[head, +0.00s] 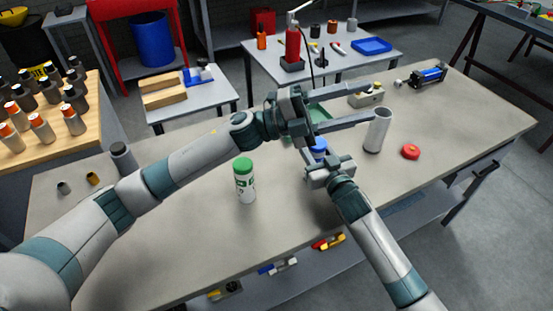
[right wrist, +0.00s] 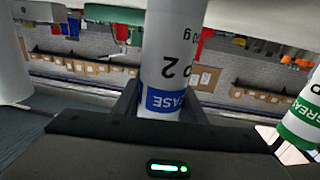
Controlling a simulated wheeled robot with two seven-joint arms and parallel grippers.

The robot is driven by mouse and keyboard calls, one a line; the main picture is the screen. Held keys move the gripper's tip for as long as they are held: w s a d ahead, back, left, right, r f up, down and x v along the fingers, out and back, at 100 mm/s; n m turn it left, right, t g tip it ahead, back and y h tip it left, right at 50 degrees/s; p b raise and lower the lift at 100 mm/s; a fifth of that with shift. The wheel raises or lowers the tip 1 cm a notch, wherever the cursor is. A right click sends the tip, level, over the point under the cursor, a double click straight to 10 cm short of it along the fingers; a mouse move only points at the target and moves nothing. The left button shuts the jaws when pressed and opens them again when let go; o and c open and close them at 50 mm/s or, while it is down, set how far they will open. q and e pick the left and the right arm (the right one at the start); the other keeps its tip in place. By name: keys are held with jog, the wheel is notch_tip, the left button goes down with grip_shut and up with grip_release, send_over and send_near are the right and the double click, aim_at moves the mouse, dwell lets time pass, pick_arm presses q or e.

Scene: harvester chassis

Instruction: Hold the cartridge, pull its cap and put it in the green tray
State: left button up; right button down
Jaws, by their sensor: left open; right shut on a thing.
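The cartridge (right wrist: 172,60) is white with a blue label band and stands in my right gripper (right wrist: 160,105). In the head view, only a blue part of the cartridge (head: 320,146) shows between the arms; my grippers hide the rest. My right gripper (head: 326,165) is shut on it. My left gripper (head: 368,103) is open and empty, its two fingers pointing right above and behind the cartridge. The green tray (head: 319,113) lies behind, partly hidden by the left gripper. Whether the cap is on the cartridge cannot be told for sure.
A green-capped white cartridge (head: 244,182) stands left of my right gripper. A grey open tube (head: 378,130) and a red round cap (head: 411,151) are at the right. A metal device (head: 366,95) sits at the back.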

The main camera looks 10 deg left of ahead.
pick_arm(q)
jog(key=w+a+f+n+t+y, duration=0.3)
jog(key=a+n+t, duration=0.55)
jog(key=n, duration=0.35)
jog(key=a+f+n+t+y, duration=0.2)
jog(key=a+f+n+y, duration=0.4)
jog(key=f+n, duration=0.4)
jog(key=n+g+y, duration=0.2)
jog(key=n, duration=0.1)
send_near(318, 145)
jog(key=s+a, duration=0.2)
jog(key=a, duration=0.1)
jog(key=shift+w+d, duration=0.1)
jog(key=shift+r+x, duration=0.15)
jog(key=shift+x, duration=2.8)
jog(key=shift+r+x, duration=0.15)
jog(key=shift+x, duration=2.85)
jog(key=shift+c, duration=0.3)
jog(key=c, duration=0.9)
jog(key=shift+r, duration=0.3)
